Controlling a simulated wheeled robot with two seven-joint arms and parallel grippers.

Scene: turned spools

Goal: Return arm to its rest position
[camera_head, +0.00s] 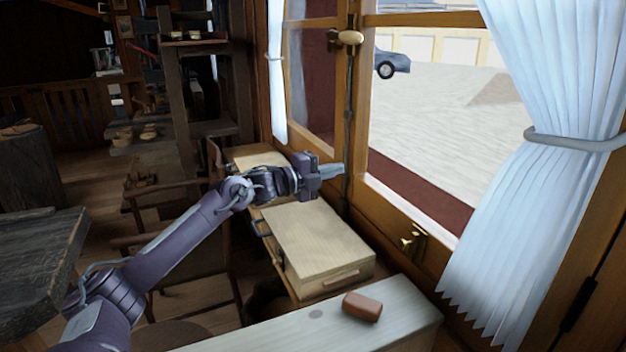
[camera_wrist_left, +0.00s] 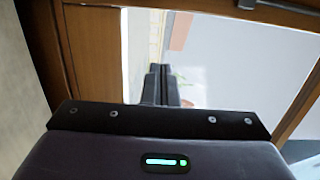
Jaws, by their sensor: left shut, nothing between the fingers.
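My left arm reaches in from the lower left of the head view, stretched toward the window. My left gripper (camera_head: 331,171) is shut and empty, with its fingers pointing right, close to the window frame (camera_head: 356,150). In the left wrist view the two dark fingers of the left gripper (camera_wrist_left: 160,84) lie together against the bright window opening. My right gripper is in neither view.
A wooden case (camera_head: 315,245) stands below the left gripper by the window. A reddish-brown block (camera_head: 362,307) lies on a pale bench top (camera_head: 290,335) in front. A white curtain (camera_head: 550,130) hangs at right. A dark table (camera_head: 40,250) stands at left.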

